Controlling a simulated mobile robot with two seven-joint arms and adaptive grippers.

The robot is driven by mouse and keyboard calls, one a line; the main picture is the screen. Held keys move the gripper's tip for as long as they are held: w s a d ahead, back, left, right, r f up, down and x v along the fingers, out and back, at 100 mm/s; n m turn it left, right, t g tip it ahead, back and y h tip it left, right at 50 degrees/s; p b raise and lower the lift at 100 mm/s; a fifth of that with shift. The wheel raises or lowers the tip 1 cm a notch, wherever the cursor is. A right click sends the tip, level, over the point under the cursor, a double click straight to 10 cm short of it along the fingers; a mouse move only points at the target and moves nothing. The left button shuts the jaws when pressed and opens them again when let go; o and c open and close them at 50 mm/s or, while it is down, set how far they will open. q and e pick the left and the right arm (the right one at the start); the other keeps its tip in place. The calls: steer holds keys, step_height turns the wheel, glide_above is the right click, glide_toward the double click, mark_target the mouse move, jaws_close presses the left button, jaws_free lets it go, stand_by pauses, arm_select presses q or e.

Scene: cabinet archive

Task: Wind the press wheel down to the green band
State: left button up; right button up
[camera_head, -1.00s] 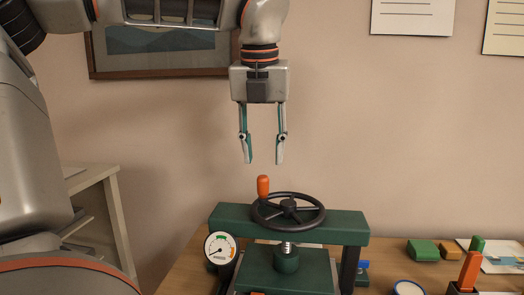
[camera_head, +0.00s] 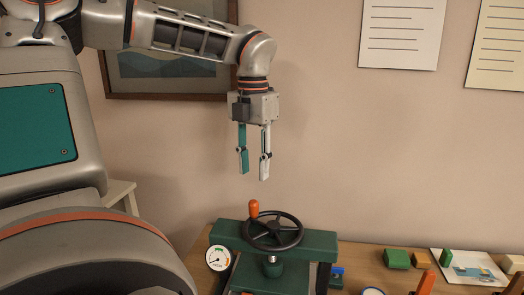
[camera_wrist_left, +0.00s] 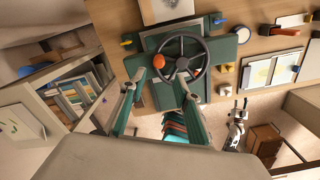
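The press (camera_head: 318,243) is a dark green frame on the wooden table, with a black spoked handwheel (camera_head: 290,243) on top. An orange knob (camera_head: 254,208) stands upright on the wheel's rim at the back left. A round white gauge (camera_head: 218,258) with coloured bands is at the press's left; its needle points to the lower left. My left gripper (camera_head: 253,176) hangs above the knob, pointing down, open and empty, touching nothing. In the left wrist view, the knob (camera_wrist_left: 158,61) shows beyond the open fingers. A grey jointed part (camera_wrist_left: 236,125) there may be my right gripper; its fingers are unclear.
A framed picture (camera_head: 165,75) and paper sheets (camera_head: 400,30) hang on the wall. A shelf of books (camera_wrist_left: 75,95) shows in the left wrist view.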

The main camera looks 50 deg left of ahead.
mark_target(253, 201)
arm_select(q)
steer(key=shift+s+f+b, duration=0.1)
steer(key=shift+f+b, duration=0.3)
steer(key=shift+f, duration=0.2)
step_height(253, 201, down, 5)
steer(key=b, duration=0.3)
steer(key=shift+a+r+b, duration=0.1)
steer(key=shift+r+b, duration=0.05)
steer(key=shift+b, duration=0.25)
step_height(253, 201, down, 3)
steer(key=b, duration=0.2)
steer(key=shift+f+b, duration=0.2)
steer(key=shift+b, duration=0.15)
steer(key=shift+f, duration=0.15)
arm_select(e)
steer(key=shift+y, duration=0.3)
steer(key=f, duration=0.1)
steer(key=a+f, duration=0.1)
steer(key=f, duration=0.1)
steer(key=a+f, duration=0.1)
steer(key=f, duration=0.1)
steer(key=shift+w+a+f, duration=0.1)
steer(key=shift+w+f, duration=0.05)
steer(key=shift+w, duration=0.05)
arm_select(q)
steer(key=shift+f, duration=0.2)
arm_select(e)
steer(key=shift+w, duration=0.15)
arm_select(q)
jaws_close()
